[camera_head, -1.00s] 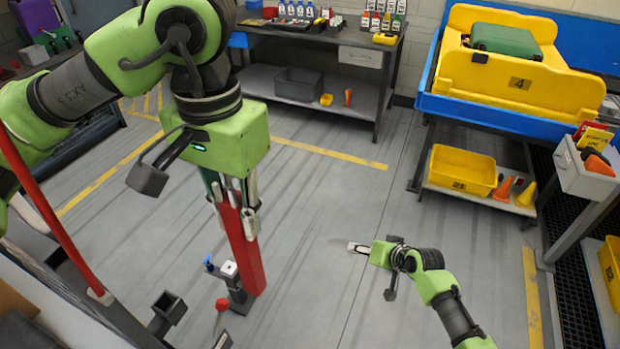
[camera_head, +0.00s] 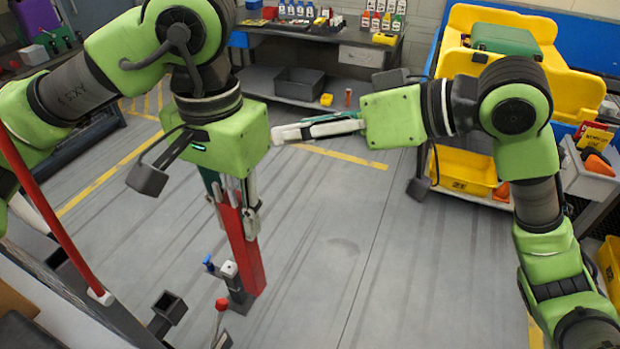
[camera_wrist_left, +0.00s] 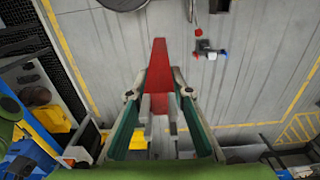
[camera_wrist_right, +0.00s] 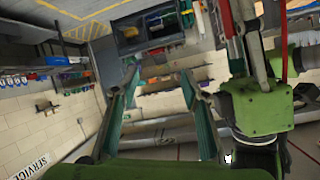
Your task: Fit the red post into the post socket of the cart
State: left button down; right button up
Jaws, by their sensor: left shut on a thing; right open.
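The red post (camera_head: 245,255) hangs roughly upright in the head view. My left gripper (camera_head: 235,200) is shut on its upper part, which also shows between the fingers in the left wrist view (camera_wrist_left: 159,85). The dark square post socket (camera_head: 170,306) of the cart stands open at the lower left, apart from the post and left of its lower end. My right gripper (camera_head: 277,134) is raised to the right of my left gripper's body, pointing left. Its fingers are spread and empty in the right wrist view (camera_wrist_right: 160,82).
A fitting with a blue handle (camera_head: 208,264) appears beside the post's lower end; its gap from the post is unclear. A red-knobbed lever (camera_head: 222,304) stands nearby. A red rail (camera_head: 50,215) slants at the left. Open floor (camera_head: 340,240) lies right of the post.

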aim_at(240, 201)
jog(key=s+r+n+g+h, duration=0.15)
jog(key=s+n, duration=0.25)
jog(key=s, duration=0.9)
jog(key=shift+n, duration=0.3)
jog(key=x, duration=1.1)
jog(key=shift+w+a, duration=0.15)
jog(key=shift+w, duration=0.15)
grip_shut()
pick_arm(q)
jog(key=c, duration=1.7)
grip_release()
jog(key=shift+s, duration=0.1)
pick_arm(e)
jog(key=shift+w, duration=0.15)
